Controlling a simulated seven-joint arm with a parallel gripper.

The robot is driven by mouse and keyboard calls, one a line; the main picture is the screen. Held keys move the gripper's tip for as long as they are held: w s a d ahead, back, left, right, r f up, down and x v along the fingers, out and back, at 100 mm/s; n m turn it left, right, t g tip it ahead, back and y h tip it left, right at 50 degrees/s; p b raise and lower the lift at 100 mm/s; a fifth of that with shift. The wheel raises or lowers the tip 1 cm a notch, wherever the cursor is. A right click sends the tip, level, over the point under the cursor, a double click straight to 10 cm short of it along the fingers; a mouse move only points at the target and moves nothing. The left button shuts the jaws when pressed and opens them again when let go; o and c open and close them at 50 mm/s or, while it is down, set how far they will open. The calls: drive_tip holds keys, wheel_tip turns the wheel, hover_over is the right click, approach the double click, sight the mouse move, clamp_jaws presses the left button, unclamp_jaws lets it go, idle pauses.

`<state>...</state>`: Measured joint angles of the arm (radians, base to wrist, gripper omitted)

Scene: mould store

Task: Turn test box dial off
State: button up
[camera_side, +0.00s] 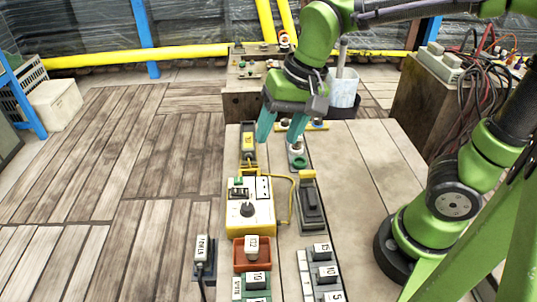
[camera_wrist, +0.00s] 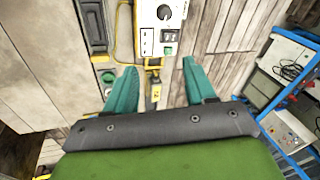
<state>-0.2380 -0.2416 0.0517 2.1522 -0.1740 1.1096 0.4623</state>
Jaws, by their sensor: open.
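The test box (camera_side: 262,215) is a yellow case with a pale face on the wooden table in the side view. Its black round dial (camera_side: 247,209) sits low on the face, with a small green part and a switch panel above it. In the wrist view the box (camera_wrist: 150,30) is at the top, its dial (camera_wrist: 164,12) near the upper edge. My gripper (camera_side: 264,138) is open and empty, above the table beyond the box in the side view. In the wrist view its teal fingers (camera_wrist: 158,80) are spread, with nothing between them gripped.
A yellow-labelled device (camera_side: 249,142) stands behind the box and a black switch in a yellow-topped holder (camera_side: 311,203) to its right, with a yellow cable between. An orange tray (camera_side: 240,254) and numbered blocks (camera_side: 322,270) lie in front.

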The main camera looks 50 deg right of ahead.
sight(247, 206)
drive_tip(key=w+a+m+g+h, duration=0.2)
drive_tip(key=w+a+m+g, duration=0.3)
drive_tip(key=m, duration=0.9)
drive_tip(key=f, duration=0.5)
drive_tip(key=s+f+t, duration=0.1)
drive_tip(key=f, duration=0.5)
drive_tip(key=a+f+t, duration=0.1)
drive_tip(key=f, duration=0.4)
drive_tip(key=shift+s+a+f, duration=0.1)
drive_tip(key=shift+s+f, duration=0.2)
drive_tip(key=shift+f, duration=0.05)
drive_tip(key=shift+c, duration=0.5)
clamp_jaws()
